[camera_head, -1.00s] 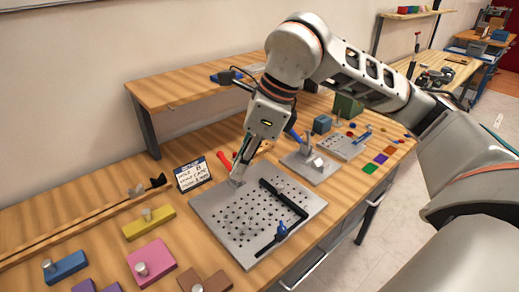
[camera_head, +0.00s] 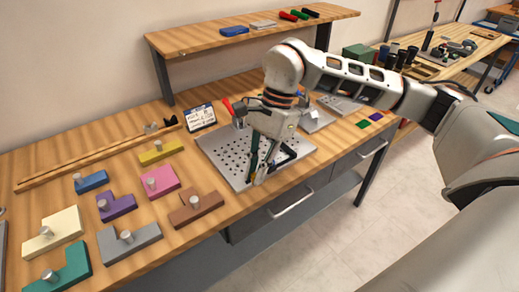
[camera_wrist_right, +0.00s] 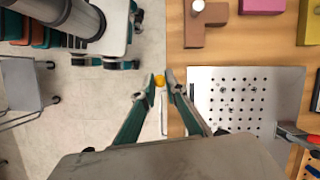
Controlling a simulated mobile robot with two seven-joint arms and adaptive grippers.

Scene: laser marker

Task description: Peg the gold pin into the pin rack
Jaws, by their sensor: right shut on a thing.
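My right gripper (camera_head: 256,180) points down near the front edge of the large perforated metal plate (camera_head: 222,146). In the right wrist view its two fingers (camera_wrist_right: 161,82) are shut on the gold pin (camera_wrist_right: 159,80), whose round yellow end shows between the tips. There the pin appears against the floor, just off the table edge and left of the perforated plate (camera_wrist_right: 205,76). The gold pin cannot be made out in the head view. A smaller grey holed plate (camera_head: 338,104), possibly the pin rack, lies at the back right, partly behind my arm. My left gripper is not in view.
Knobbed blocks, including pink (camera_head: 160,181), brown (camera_head: 197,208) and yellow (camera_head: 160,151), cover the left of the table. A small sign (camera_head: 200,117) stands behind the perforated plate. A raised shelf (camera_head: 250,38) runs along the back. A drawer handle (camera_head: 292,203) juts out in front.

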